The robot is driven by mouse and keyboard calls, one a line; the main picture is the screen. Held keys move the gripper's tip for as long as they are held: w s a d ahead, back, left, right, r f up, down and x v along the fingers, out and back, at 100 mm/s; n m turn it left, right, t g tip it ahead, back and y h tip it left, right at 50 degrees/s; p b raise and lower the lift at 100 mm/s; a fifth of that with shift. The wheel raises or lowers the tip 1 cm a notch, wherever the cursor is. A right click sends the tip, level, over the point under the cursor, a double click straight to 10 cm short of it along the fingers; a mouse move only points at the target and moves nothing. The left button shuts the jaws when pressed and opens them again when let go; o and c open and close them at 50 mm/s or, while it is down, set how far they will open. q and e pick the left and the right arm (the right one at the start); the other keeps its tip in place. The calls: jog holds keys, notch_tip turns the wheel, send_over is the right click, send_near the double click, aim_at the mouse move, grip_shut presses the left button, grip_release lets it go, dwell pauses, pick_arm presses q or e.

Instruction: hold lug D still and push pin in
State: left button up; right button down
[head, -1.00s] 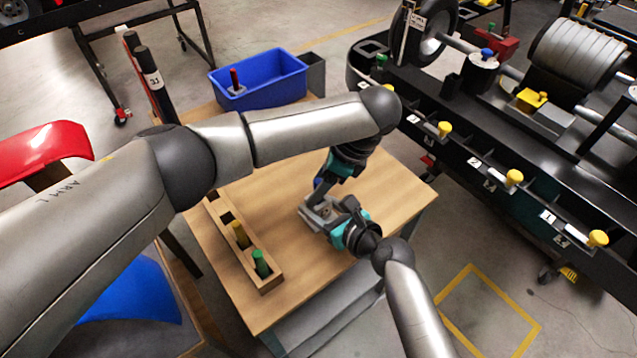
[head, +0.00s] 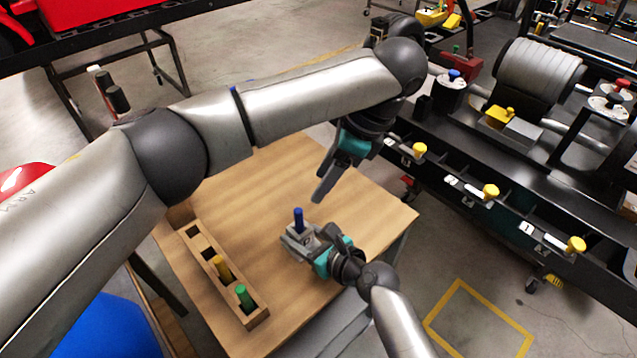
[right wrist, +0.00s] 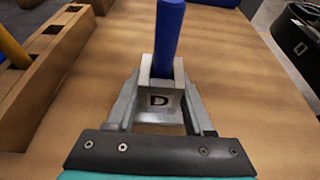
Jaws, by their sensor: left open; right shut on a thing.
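Lug D (head: 296,239) is a grey block on the wooden table; its "D" label faces the camera in the right wrist view (right wrist: 158,101). A blue pin (head: 298,217) stands upright in the top of the lug, with much of its length showing above it; it also shows in the right wrist view (right wrist: 168,42). How deep it sits is hidden. My right gripper (head: 311,246) is shut on lug D, a finger on either side. My left gripper (head: 325,190) is open and empty, above and to the right of the pin, apart from it.
A wooden rack (head: 257,319) at the table's left holds a yellow pin (head: 221,268) and a green pin (head: 244,295), with empty holes behind them. The table (head: 365,205) is bare to the right of the lug. A black kart stand (head: 480,160) with yellow knobs stands beyond the table's right side.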

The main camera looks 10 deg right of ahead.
dwell(0.3)
jog(key=shift+c, duration=1)
grip_release()
jog(key=shift+s, duration=0.1)
jog(key=v, duration=1.2)
